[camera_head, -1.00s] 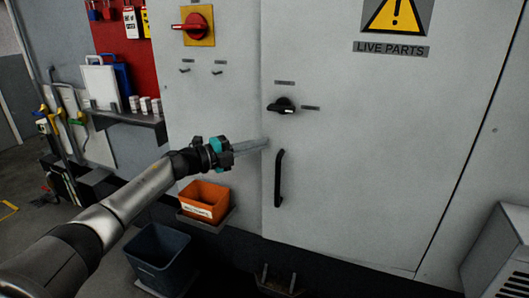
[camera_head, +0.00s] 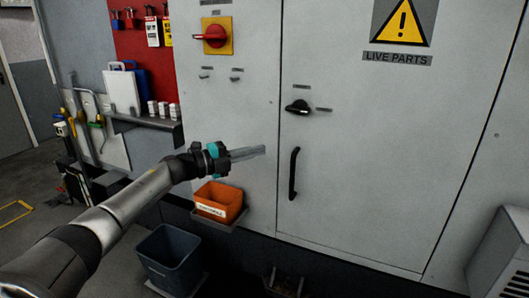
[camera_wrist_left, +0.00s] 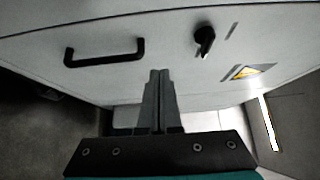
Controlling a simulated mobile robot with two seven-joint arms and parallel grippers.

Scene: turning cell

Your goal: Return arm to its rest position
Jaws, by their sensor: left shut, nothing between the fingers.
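My left arm reaches in from the left in the head view, and its gripper (camera_head: 248,153) is shut and empty in front of the grey cabinet (camera_head: 400,160). The fingers point right, toward the cabinet door's left edge. In the left wrist view the two fingers (camera_wrist_left: 159,95) lie together with nothing between them. The black door handle (camera_head: 294,173) is to the right of the fingertips in the head view and apart from them. It also shows in the left wrist view (camera_wrist_left: 104,53). My right gripper is not in view.
A black rotary knob (camera_head: 298,107) and a red switch (camera_head: 213,36) are on the cabinet. An orange bin (camera_head: 219,202) sits below the gripper, with a dark blue bin (camera_head: 170,260) on the floor. A shelf (camera_head: 145,127) with white cups is at the left.

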